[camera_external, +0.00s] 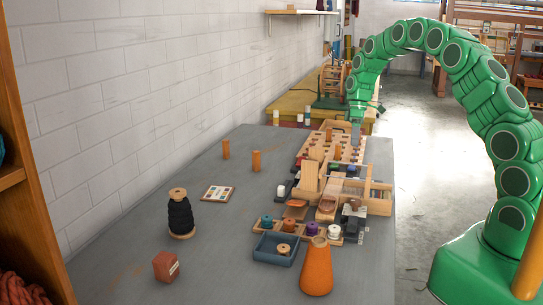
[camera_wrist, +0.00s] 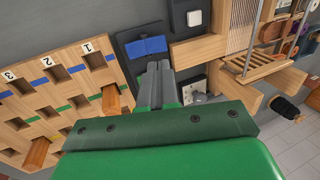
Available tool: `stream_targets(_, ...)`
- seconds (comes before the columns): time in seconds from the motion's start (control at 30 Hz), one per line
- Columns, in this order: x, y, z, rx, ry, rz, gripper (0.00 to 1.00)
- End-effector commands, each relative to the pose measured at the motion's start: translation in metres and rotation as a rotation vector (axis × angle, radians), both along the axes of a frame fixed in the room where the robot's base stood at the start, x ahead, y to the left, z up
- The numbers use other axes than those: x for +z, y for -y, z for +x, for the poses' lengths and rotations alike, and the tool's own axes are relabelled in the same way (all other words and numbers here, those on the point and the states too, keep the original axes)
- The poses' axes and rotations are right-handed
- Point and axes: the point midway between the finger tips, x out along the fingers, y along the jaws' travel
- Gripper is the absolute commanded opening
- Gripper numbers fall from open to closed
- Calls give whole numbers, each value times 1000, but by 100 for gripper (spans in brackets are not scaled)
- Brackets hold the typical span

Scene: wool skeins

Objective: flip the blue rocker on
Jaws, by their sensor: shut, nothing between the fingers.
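The blue rocker (camera_wrist: 146,46) sits on a dark plate (camera_wrist: 129,36) in the upper middle of the wrist view. Its two halves show as faces meeting at a crease; I cannot tell which side is pressed down. My gripper (camera_wrist: 159,67) is shut and empty, its grey fingertips just below the rocker's lower edge in that view. I cannot tell whether they touch it. In the external view my green arm arches over from the right and its end comes down at the far end of the table; I cannot make out the rocker clearly there.
A wooden board (camera_wrist: 74,86) with numbered holes and orange pegs lies left of my gripper. A white button (camera_wrist: 194,18) sits on another dark plate to the right, near a wooden frame with strings (camera_wrist: 240,30).

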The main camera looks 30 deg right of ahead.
Motion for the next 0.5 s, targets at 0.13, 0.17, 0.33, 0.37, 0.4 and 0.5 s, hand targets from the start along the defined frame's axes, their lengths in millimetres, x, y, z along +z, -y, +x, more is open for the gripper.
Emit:
stream_targets(0.13, -23, -5, -5, 0, 1, -1, 0)
stream_targets(0.17, -28, -7, -6, 0, 0, 0, 0)
stream_targets(0.33, -52, -12, -12, 0, 0, 0, 0)
stream_targets(0.37, -56, -13, -13, 0, 0, 0, 0)
stream_targets(0.4, -60, -14, -14, 0, 0, 0, 0)
stream_targets(0.5, -68, -16, -16, 0, 0, 0, 0)
